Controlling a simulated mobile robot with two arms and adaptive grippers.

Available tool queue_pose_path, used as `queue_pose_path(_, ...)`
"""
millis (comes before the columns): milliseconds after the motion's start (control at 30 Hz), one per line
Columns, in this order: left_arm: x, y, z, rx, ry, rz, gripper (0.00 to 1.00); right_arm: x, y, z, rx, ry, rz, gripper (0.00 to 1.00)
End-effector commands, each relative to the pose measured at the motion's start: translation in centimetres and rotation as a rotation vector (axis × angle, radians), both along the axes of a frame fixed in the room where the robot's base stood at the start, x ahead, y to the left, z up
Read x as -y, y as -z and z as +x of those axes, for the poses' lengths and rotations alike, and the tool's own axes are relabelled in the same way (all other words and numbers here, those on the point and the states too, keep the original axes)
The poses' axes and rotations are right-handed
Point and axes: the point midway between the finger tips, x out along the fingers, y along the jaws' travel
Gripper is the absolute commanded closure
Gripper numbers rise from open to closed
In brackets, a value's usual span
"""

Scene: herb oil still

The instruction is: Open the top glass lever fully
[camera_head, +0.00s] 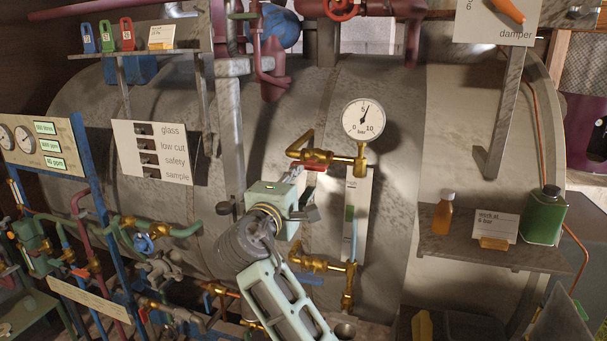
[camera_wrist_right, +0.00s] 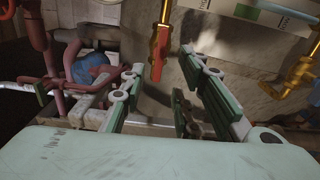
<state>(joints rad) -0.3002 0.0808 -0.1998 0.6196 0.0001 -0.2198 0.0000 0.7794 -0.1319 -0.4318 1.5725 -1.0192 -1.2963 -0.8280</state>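The top glass lever is a red handle (camera_head: 316,167) at the brass top valve (camera_head: 325,155) of the sight glass (camera_head: 355,215), below the pressure gauge. My right gripper (camera_head: 304,191) is close in front and just below-left of it, and hides part of the area. In the right wrist view the red lever (camera_wrist_right: 162,50) shows beyond and between the two spread fingers of my gripper (camera_wrist_right: 162,85). The gripper is open and empty; I see no clear contact with the lever. My left gripper is not in view.
The pressure gauge (camera_head: 363,119) stands above the top valve. A brass lower valve (camera_head: 320,264) is below my right gripper. A shelf (camera_head: 495,250) with an orange bottle (camera_head: 443,214) and a green can (camera_head: 544,216) is on the right. Pipes crowd the lower left.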

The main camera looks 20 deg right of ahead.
Motion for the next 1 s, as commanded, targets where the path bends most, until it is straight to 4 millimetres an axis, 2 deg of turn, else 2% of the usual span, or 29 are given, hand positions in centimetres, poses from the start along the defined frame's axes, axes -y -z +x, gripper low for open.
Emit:
queue_pose_path(100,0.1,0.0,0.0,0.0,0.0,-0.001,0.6,-1.1,0.1,-1.6,0.0,-0.001,0.002,0.71)
queue_pose_path(300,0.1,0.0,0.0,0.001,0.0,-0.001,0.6,-1.9,0.0,-2.8,0.0,0.0,0.0,0.71)
queue_pose_path(1000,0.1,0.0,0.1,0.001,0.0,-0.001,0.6,-1.9,0.0,-2.8,0.0,0.0,0.0,0.71)
